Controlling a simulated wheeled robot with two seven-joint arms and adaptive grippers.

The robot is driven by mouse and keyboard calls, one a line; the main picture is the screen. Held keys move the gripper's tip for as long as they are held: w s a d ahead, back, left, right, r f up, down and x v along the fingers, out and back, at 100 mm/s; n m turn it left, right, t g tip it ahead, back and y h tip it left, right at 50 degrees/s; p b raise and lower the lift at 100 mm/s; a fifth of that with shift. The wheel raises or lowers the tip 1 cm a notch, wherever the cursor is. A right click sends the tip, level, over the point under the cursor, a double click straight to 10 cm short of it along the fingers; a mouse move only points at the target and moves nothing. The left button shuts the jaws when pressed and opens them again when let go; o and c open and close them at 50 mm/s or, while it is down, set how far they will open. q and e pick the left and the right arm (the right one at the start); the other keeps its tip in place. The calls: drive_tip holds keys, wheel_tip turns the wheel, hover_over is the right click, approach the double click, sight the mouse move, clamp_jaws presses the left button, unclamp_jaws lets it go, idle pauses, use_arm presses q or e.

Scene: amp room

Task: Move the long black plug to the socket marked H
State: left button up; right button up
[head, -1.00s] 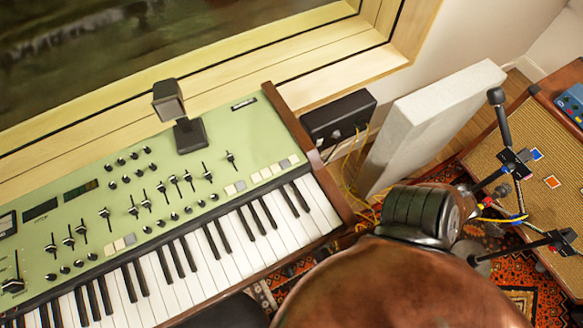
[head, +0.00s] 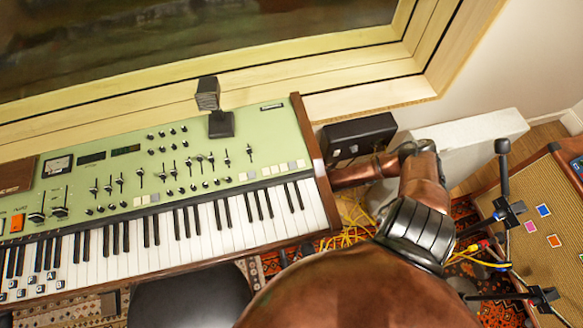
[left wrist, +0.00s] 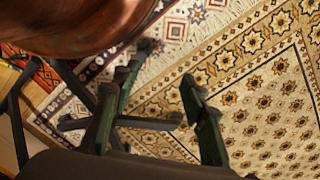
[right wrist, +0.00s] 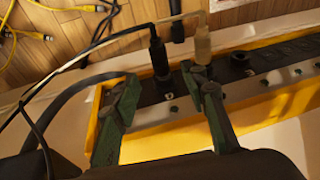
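In the right wrist view a black plug (right wrist: 158,56) with a black cable stands in a long socket strip (right wrist: 265,85); a tan plug (right wrist: 202,46) stands to its right. I cannot be sure this black plug is the long one. My right gripper (right wrist: 160,86) is open, its fingers apart on either side of the black plug's line; contact cannot be told. Socket marks are too small to read, and no H can be made out. My left gripper (left wrist: 158,85) is open and empty above the rug. Neither gripper shows in the head view.
My right arm reaches left beside the green keyboard (head: 265,147), below a black box (head: 358,138). A white panel (head: 470,135) stands behind the arm. Yellow cables (head: 345,230) lie on the floor by the keyboard's end. A woven-topped cabinet (head: 535,210) is at right.

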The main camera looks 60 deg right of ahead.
use_arm(q)
wheel_tip(320, 180, up, 4)
drive_tip(key=b, duration=0.2)
use_arm(e)
drive_tip(key=x, duration=0.3)
drive_tip(key=shift+f, duration=0.2)
drive_tip(key=shift+b+x, duration=0.4)
drive_tip(key=shift+x, duration=0.4)
use_arm(q)
drive_tip(key=shift+t+h, duration=0.4)
drive_tip(key=shift+t, duration=0.5)
drive_tip(key=shift+w+d+f, duration=1.5)
drive_tip(key=shift+w, duration=0.25)
use_arm(e)
drive_tip(key=shift+w+f, duration=0.15)
drive_tip(key=shift+f, duration=0.05)
drive_tip(key=c, duration=1)
clamp_jaws()
drive_tip(key=shift+o, duration=1.8)
unclamp_jaws()
drive_tip(key=shift+a, duration=0.1)
clamp_jaws()
